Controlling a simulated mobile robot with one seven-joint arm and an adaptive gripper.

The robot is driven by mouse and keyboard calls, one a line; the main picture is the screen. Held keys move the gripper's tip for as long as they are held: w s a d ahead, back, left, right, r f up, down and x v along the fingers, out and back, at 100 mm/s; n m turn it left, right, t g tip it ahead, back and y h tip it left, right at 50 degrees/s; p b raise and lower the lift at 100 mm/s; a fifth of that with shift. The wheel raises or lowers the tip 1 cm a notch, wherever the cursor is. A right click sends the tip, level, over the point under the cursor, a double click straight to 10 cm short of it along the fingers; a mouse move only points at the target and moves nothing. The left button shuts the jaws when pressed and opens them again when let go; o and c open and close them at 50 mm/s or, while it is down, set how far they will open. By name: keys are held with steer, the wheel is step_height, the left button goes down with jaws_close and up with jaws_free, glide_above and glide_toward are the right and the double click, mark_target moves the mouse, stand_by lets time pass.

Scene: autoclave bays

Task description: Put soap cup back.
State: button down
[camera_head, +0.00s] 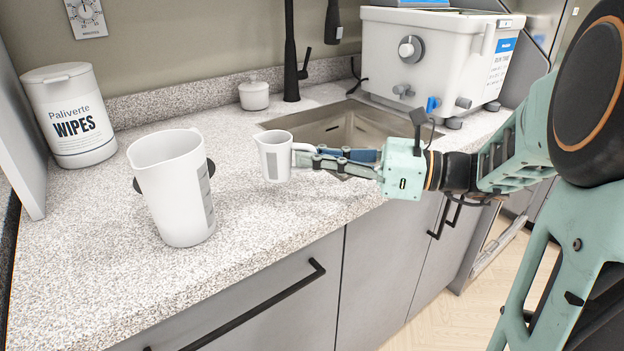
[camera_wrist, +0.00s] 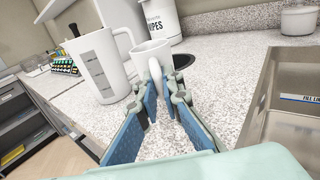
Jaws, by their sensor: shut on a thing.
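The soap cup, a small white spouted cup (camera_head: 273,160), stands upright at the sink's left front corner in the head view. My gripper (camera_head: 299,156) reaches it from the right and is shut on its handle. In the wrist view the cup (camera_wrist: 150,52) is just beyond the blue-padded fingers of my gripper (camera_wrist: 163,88), with the handle between them. I cannot tell whether its base touches the counter. A black round disc (camera_wrist: 184,61) lies on the counter beyond the cup. In the head view the large pitcher mostly hides this disc (camera_head: 210,168).
A large white pitcher (camera_head: 174,190) stands left of the cup on the speckled counter (camera_head: 90,265). A wipes tub (camera_head: 70,118), a lidded white jar (camera_head: 254,96) and a black tap (camera_head: 291,60) stand behind. The sink (camera_head: 340,125) and autoclave (camera_head: 430,60) are to the right.

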mark_target(312, 170)
steer(key=f+b, duration=0.1)
steer(key=f, duration=0.2)
steer(key=shift+a+f, duration=0.2)
steer(key=shift+f, duration=0.2)
steer(key=c, duration=2.1)
jaws_free()
steer(key=shift+r, duration=0.15)
steer(key=shift+d+r, duration=0.1)
steer(key=shift+d, duration=0.2)
steer(key=p+v, duration=0.2)
steer(key=v, duration=0.9)
steer(key=shift+d+p, duration=0.25)
steer(key=shift+p, duration=0.1)
